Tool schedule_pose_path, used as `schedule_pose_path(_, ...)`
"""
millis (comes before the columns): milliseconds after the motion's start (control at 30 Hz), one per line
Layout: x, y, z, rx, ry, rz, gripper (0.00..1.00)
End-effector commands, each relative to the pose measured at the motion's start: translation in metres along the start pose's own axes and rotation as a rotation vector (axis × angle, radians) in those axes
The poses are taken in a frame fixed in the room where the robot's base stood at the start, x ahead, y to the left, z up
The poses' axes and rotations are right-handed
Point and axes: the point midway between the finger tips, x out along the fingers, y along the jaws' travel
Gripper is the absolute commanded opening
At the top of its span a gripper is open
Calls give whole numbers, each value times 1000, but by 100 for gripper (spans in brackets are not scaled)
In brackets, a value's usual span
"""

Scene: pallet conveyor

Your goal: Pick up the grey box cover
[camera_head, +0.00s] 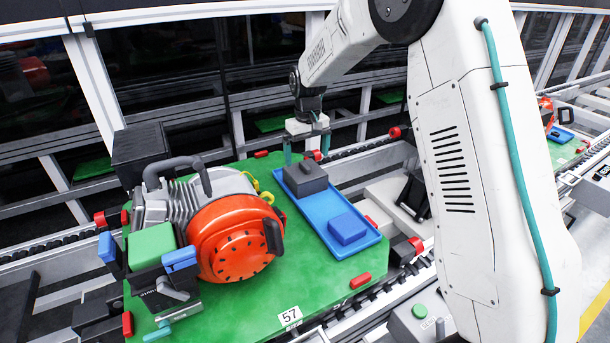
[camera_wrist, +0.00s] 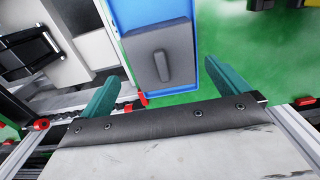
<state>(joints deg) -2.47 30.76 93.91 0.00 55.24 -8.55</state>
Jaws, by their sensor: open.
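The grey box cover (camera_head: 305,180) lies in the far end of a blue tray (camera_head: 336,247) on the green pallet. It is a dark grey block with a raised ridge on top. In the wrist view the cover (camera_wrist: 145,62) sits just ahead of the fingers, with the blue tray edge (camera_wrist: 216,78) beside it. My gripper (camera_head: 306,152) is open, with teal fingers pointing down at the far end of the tray near the cover. In the wrist view my gripper (camera_wrist: 165,95) has its two fingers wide apart and nothing between them.
A blue block (camera_head: 348,229) lies at the tray's near end. An orange and grey engine (camera_head: 235,238) stands left of the tray on the green pallet (camera_head: 240,310). A clamp with a green block (camera_head: 152,245) is at the front left. Conveyor rails run along the pallet's sides.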

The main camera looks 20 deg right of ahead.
Motion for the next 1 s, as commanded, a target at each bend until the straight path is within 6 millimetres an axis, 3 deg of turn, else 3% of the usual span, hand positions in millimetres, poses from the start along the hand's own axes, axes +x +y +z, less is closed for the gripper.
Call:
schedule_pose_path(600, 71, -1, -12, 0, -3, 0, 100)
schedule_pose_path(833, 74, -1, -12, 0, -1, 0, 100)
schedule_pose_path(933, 74, -1, -12, 0, -1, 0, 75)
schedule_pose_path(1000, 74, -1, -12, 0, -2, 0, 70)
